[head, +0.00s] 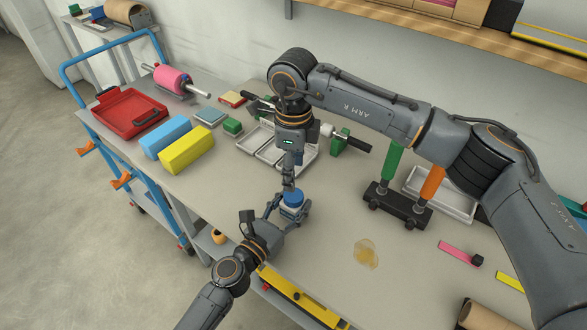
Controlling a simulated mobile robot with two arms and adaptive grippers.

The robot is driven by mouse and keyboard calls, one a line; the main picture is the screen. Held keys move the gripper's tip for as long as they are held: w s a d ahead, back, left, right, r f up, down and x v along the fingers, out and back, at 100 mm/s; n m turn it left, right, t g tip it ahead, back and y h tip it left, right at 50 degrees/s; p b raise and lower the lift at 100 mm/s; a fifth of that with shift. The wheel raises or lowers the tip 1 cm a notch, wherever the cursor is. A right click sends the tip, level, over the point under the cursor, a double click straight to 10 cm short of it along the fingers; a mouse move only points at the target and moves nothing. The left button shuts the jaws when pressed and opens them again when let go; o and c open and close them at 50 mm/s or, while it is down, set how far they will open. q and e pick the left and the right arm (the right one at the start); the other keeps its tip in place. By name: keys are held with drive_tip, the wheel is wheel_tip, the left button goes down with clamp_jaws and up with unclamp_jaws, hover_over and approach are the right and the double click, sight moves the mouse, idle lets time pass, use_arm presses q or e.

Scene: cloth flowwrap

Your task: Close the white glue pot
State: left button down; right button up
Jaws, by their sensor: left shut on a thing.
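The white glue pot (291,213) stands near the front edge of the workbench, mostly hidden by gripper fingers. A blue lid (293,197) shows at its top; I cannot tell whether it is seated or loose. My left gripper (289,214) comes in from the lower left and is shut on the pot, its fingers around the sides. My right gripper (289,186) points straight down just above the blue lid. Its fingers look close together, but their tips are too small to tell whether they hold or touch the lid.
A yellowish puddle (366,253) lies right of the pot. A black stand (397,206) with green and orange handles is farther right. Light trays (262,147) lie behind my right gripper. Yellow (187,149) and blue (164,137) blocks and a red tray (129,113) are left.

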sight(294, 195)
drive_tip(key=shift+f, duration=3.95)
drive_tip(key=c, duration=1.2)
drive_tip(key=o, duration=1.4)
drive_tip(key=shift+c, duration=0.2)
wheel_tip(294, 195, up, 12)
